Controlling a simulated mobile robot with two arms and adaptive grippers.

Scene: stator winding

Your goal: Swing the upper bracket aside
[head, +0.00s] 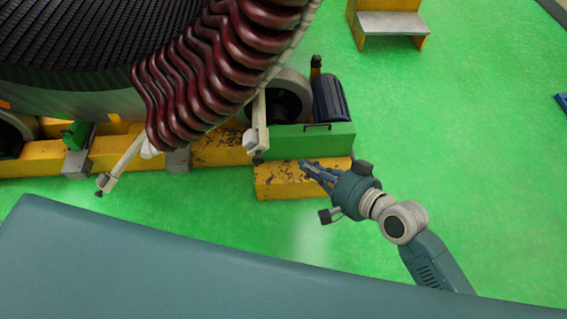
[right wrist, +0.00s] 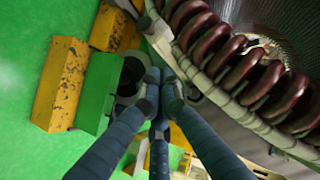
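Two pale metal brackets show in the head view by the large dark red coils (head: 205,75). One bracket (head: 257,135) hangs near the middle, and another bracket (head: 120,165) reaches down to the left. I cannot tell which is the upper one. My right gripper (head: 303,164) is to the right of the middle bracket and seems apart from it in the head view. In the right wrist view its fingertips (right wrist: 162,85) are close together with nothing seen between them. A pale bracket part (right wrist: 158,32) lies just beyond the tips; contact is unclear. My left gripper is out of view.
The ring rests by a grey roller (head: 284,95) and a green block (head: 315,142). A worn yellow block (head: 285,182) stands below the right gripper. Yellow steps (head: 390,24) stand at the back right. The green floor on the right is free.

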